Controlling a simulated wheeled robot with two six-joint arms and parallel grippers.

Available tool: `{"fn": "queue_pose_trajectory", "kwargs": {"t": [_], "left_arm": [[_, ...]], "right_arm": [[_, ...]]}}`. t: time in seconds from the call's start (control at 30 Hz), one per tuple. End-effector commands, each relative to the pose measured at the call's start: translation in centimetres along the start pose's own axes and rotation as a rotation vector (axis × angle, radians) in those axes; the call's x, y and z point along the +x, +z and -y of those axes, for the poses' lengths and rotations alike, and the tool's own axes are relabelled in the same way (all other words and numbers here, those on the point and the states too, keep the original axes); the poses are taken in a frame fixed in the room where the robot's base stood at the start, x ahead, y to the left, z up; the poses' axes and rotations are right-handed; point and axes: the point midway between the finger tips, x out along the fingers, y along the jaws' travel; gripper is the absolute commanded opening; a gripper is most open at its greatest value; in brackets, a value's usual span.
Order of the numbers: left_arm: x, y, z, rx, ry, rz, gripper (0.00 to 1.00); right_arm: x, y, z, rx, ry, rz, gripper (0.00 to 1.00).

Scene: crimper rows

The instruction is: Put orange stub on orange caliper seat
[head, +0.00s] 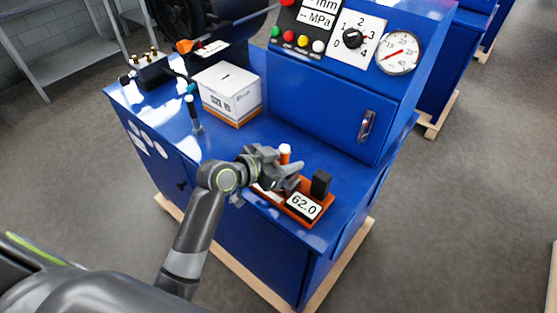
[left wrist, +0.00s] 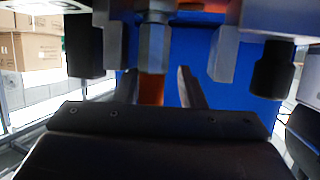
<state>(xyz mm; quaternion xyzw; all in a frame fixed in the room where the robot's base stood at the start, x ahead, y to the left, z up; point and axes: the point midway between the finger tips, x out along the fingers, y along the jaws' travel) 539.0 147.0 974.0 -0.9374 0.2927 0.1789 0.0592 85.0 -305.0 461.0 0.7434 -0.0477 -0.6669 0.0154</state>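The orange stub (head: 285,157), with a pale top, shows just beyond my left gripper (head: 290,180) in the head view; its lower part is hidden. In the left wrist view a silver hex end (left wrist: 152,42) with orange below it stands between the fingers of my left gripper (left wrist: 168,55). Gaps show on both sides, so the gripper looks open around it. The orange caliper (head: 325,196) lies at the bench's front right, with a display reading 62.0 and a black block. My gripper covers its left part, and the seat cannot be made out. My right gripper is not in view.
The blue control cabinet (head: 340,95) with gauge and dial rises behind. Bench surface between tool and gripper is clear.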

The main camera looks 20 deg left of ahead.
Motion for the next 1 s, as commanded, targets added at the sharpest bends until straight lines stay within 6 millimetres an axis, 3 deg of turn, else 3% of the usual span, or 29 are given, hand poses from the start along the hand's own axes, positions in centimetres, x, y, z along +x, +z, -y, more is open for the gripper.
{"fn": "queue_pose_trajectory", "kwargs": {"t": [0.03, 0.17, 0.6, 1.0], "left_arm": [[-0.1, 0.8, -0.1, -0.007, 0.006, 0.028, 0.42], [-1.1, 0.6, 0.0, -0.004, 0.003, 0.027, 0.42], [-9.4, -0.1, 0.0, 0.002, 0.003, 0.019, 0.42], [-12.2, -0.4, 0.0, -0.003, 0.005, 0.012, 0.42]], "right_arm": [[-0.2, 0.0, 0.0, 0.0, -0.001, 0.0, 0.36], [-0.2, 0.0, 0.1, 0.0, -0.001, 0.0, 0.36], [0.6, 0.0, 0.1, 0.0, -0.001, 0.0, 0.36], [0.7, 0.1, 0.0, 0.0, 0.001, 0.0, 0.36]]}}
